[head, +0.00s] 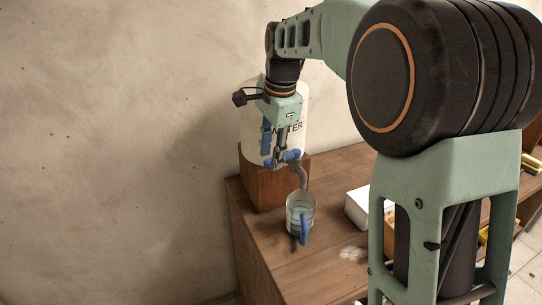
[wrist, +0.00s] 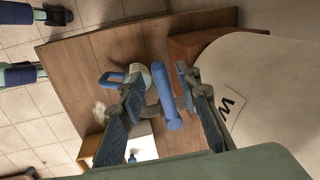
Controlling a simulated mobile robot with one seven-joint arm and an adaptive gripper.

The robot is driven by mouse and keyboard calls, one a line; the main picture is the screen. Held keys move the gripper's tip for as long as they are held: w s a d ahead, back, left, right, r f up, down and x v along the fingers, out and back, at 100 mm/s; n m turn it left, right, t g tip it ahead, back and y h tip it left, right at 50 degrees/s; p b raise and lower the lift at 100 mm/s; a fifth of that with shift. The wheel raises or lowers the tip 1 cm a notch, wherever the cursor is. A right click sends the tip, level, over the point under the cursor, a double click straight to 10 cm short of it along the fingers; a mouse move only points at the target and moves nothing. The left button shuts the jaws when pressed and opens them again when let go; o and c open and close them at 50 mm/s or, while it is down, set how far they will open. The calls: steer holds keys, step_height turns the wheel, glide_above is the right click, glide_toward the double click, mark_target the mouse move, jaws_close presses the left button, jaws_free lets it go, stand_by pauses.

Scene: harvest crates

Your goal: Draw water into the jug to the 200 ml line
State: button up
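The white water container (head: 258,133), marked WATER, stands on a wooden block; it also shows in the wrist view (wrist: 270,75). Its tap has a blue lever (wrist: 164,85) and a grey spout (head: 301,176). The clear jug (head: 300,213) with a blue handle stands upright on the table below the spout; in the wrist view its blue handle (wrist: 110,78) shows beside a finger. The water level and the 200 ml line are too small to read. My gripper (wrist: 162,80) is open at the tap, with a finger on either side of the blue lever. I cannot tell whether they touch it.
The wooden block (head: 265,185) stands on the brown table (head: 285,255) against the wall. A white box (head: 357,207) lies to the right of the jug, and a pale patch (head: 352,253) is in front of it. The table's left edge is close to the jug.

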steer(key=shift+f, duration=0.35)
steer(key=shift+c, duration=0.6)
jaws_close()
